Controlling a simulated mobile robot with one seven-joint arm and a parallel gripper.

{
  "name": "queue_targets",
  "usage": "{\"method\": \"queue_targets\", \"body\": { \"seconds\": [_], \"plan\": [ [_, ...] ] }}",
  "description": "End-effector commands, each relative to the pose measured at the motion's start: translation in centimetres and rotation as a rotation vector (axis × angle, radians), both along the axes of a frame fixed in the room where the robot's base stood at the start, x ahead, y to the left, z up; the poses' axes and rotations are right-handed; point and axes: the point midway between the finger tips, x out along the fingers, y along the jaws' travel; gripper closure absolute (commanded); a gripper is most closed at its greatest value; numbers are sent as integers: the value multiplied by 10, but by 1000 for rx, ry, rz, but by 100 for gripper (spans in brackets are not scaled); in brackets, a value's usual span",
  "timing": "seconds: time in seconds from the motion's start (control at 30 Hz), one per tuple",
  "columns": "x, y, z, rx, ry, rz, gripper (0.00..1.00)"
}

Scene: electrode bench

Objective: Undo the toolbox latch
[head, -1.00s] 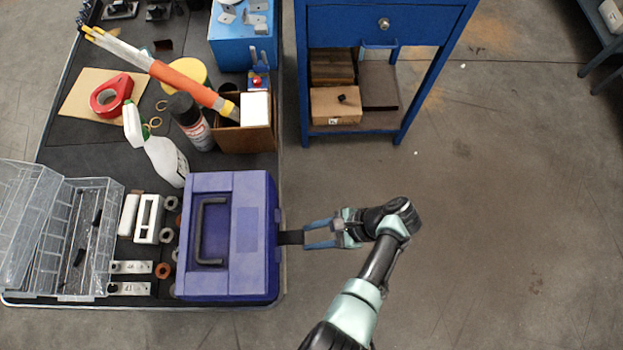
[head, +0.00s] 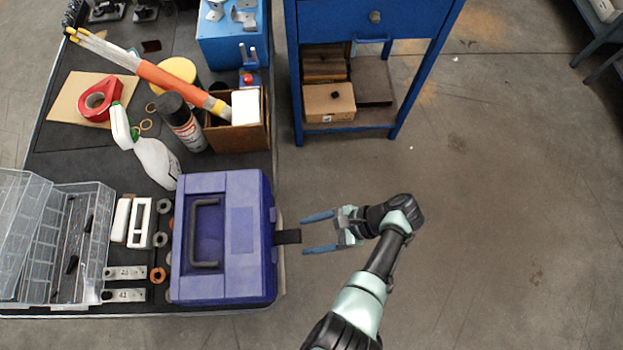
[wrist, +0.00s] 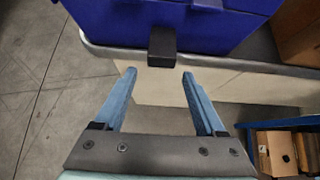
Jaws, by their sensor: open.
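The blue-purple toolbox (head: 243,275) stands closed at the right edge of the bench, its handle (head: 205,232) folded down on the lid. Its black latch (head: 288,237) sticks straight out from the box's right side, past the bench edge. In the wrist view the latch (wrist: 161,46) shows end-on against the toolbox front (wrist: 200,28). My gripper (head: 304,235) is open, with its two blue fingers pointing at the latch. The fingertips are just short of the latch's outer end, apart from it, and the space between them (wrist: 159,74) is empty.
The bench edge (wrist: 240,62) runs just below the toolbox. Bottles and a cardboard box (head: 240,138) stand behind the toolbox; a clear organizer case (head: 80,240) lies to its left. A blue cabinet (head: 398,100) stands at the back. The floor to the right is clear.

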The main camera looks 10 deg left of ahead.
Motion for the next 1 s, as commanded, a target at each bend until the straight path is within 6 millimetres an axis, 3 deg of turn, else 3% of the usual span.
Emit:
{"method": "queue_targets", "body": {
  "seconds": [0.6,1.0],
  "plan": [
    [25,-85,75,-2,-1,-4,28],
    [28,-95,81,-1,0,-1,28]
  ]
}}
